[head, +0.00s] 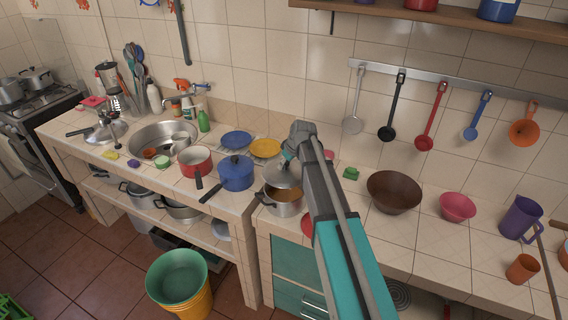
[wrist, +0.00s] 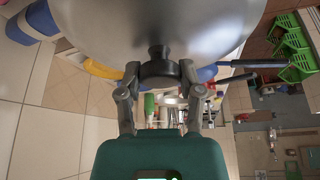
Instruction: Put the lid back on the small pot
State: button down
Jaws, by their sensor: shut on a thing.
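The small pot (head: 287,209) is steel, with orange-brown contents showing, and stands on the counter in the head view. My gripper (head: 288,160) is above it, partly hidden by my arm. The steel lid (head: 282,177) hangs from it, over the back part of the pot and looking tilted; the pot's front opening shows. In the wrist view the lid (wrist: 155,25) fills the top, and my gripper (wrist: 159,75) is shut on its dark round knob (wrist: 158,68). Whether the lid's back edge touches the pot cannot be told.
A blue pot (head: 236,175) stands close left of the small pot. A yellow plate (head: 265,147) lies behind it. A brown bowl (head: 394,192) and pink bowl (head: 457,207) stand to the right. A red item (head: 307,224) lies beside the pot, partly hidden by my arm.

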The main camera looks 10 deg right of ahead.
aim_at(287, 170)
jog(key=shift+f+b, duration=2.15)
jog(key=shift+f, duration=0.25)
jog(key=shift+s, duration=0.15)
jog(key=shift+f, duration=0.15)
dwell(1.0)
jog(key=shift+c, duration=0.8)
grip_release()
jog(key=shift+o, duration=0.8)
